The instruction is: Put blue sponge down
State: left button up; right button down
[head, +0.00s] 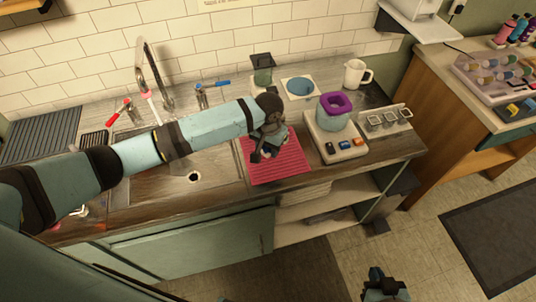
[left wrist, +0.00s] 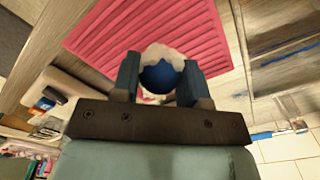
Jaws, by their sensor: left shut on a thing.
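My left gripper (head: 258,154) is over the pink ribbed mat (head: 277,174) on the counter in the head view. In the left wrist view, the left gripper (left wrist: 160,75) is shut on the blue sponge (left wrist: 163,76), a rounded blue thing with a whitish part beyond it. The ribbed mat (left wrist: 200,30) lies behind the sponge there. I cannot tell whether the sponge touches the mat. In the head view the gripper and arm hide the sponge. My right gripper (head: 384,285) is low at the bottom edge, away from the counter; its jaws are unclear.
Right of the mat stands a pale appliance (head: 334,140) with a purple-rimmed container (head: 336,105). Behind are a blue bowl (head: 299,87) and a white pitcher (head: 356,74). The sink and tap (head: 150,70) are left. A wooden side table (head: 450,110) stands right.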

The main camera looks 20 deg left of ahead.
aim_at(268, 160)
pick_arm(q)
jog(key=shift+f, duration=2.3)
jog(key=shift+f, duration=0.15)
jog(key=o, duration=0.9)
